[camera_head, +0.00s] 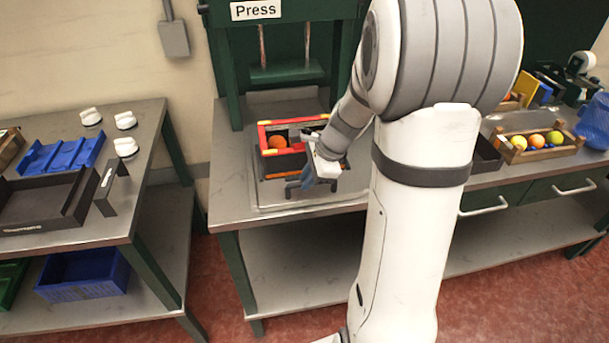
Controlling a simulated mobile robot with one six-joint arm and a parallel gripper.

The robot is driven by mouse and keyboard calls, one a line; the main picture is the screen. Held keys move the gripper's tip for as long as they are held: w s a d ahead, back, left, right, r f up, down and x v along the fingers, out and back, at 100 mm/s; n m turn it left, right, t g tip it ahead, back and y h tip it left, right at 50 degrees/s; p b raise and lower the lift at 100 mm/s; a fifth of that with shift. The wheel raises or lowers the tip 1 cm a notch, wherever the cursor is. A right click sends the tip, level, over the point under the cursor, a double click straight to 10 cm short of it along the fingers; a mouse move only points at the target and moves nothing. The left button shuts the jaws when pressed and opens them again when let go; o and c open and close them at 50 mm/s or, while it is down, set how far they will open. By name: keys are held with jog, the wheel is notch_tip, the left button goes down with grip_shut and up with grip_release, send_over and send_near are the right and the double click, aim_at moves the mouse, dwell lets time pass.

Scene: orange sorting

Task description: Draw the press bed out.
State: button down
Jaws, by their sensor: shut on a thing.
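The green press (284,40) stands at the back of the metal bench, its plate raised on two screws. The press bed (262,198) is a flat grey slab that reaches from under the press toward the bench's front edge. A crate (264,138) with red and yellow edges sits on it, with an orange (278,142) inside. My gripper (302,186) is low at the front of the bed, just in front of the crate. It is shut on what looks like the bed's handle; my wrist and arm hide part of this grip.
The left table holds a black tray (40,226), a blue tray (62,156) and white knobs. My arm hides the bench's middle. A gap separates the two tables.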

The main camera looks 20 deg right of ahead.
jog(key=shift+s+a, duration=0.1)
jog(key=c, duration=1.4)
grip_release()
jog(key=shift+s, duration=0.1)
jog(key=v, duration=0.7)
jog(key=shift+r, duration=0.4)
